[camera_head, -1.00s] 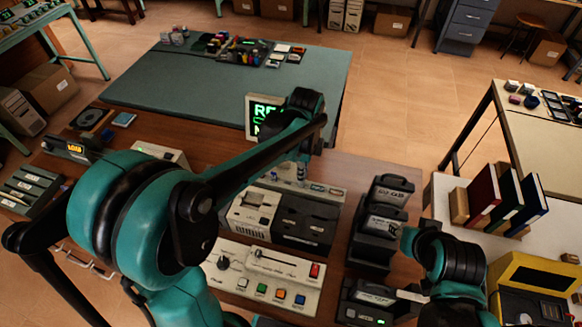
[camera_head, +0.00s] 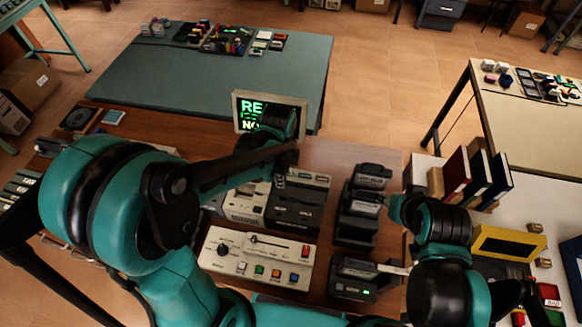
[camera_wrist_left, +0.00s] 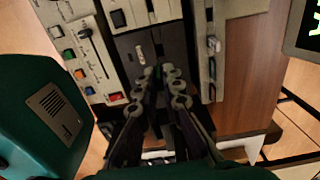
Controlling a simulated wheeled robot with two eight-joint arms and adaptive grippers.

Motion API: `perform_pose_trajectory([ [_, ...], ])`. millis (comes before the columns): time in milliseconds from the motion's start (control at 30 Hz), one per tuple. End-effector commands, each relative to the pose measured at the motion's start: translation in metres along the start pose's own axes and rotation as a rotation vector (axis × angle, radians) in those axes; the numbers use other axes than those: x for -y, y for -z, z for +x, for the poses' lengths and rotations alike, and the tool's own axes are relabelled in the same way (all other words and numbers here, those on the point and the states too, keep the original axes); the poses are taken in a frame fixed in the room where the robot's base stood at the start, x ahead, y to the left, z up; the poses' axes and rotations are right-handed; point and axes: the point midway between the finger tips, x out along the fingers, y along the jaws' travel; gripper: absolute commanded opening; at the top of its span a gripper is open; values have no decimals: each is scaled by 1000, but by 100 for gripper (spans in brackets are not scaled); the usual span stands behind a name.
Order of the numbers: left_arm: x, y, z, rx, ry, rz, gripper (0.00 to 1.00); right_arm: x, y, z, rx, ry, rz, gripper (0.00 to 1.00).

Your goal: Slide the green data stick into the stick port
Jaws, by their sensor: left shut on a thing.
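My left gripper (camera_wrist_left: 166,84) reaches down over the dark deck unit in the left wrist view. In the head view my left wrist hangs before the lit monitor (camera_head: 258,112), above the rear of the dark deck unit (camera_head: 298,212). The deck unit's face also shows in the left wrist view (camera_wrist_left: 140,52), with a small slot by the fingertips. I cannot tell which opening is the stick port.
A control panel (camera_head: 228,265) with coloured buttons stands in front of the deck unit. Black docks (camera_head: 355,225) stand to its right. Books (camera_head: 470,178) and a yellow-framed box (camera_head: 508,243) are farther right. Bare wooden table shows behind the docks.

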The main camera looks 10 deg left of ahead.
Motion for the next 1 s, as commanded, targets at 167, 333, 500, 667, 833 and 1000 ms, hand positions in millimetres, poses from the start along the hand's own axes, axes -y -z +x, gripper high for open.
perform_pose_trajectory([
  [167, 0, -1, 13, 0, 0, 1, 0, 0, -6, 8, 0, 0, 0, 40],
  [333, 0, 0, 30, 0, 0, 1, 0, 0, -14, 19, 0, 0, 0, 40],
  [500, 0, 0, 48, 0, 0, 1, 0, 0, -22, 31, 0, 0, 0, 40],
  [667, 0, 0, 57, 0, 0, 1, 0, 0, -26, 36, 0, 0, 0, 40],
  [833, 0, 0, 57, 0, 0, 1, 0, 0, -26, 36, 0, 0, 0, 40],
  [1000, 0, 0, 56, 0, 0, 1, 0, 0, -26, 36, 0, 0, 0, 40],
])
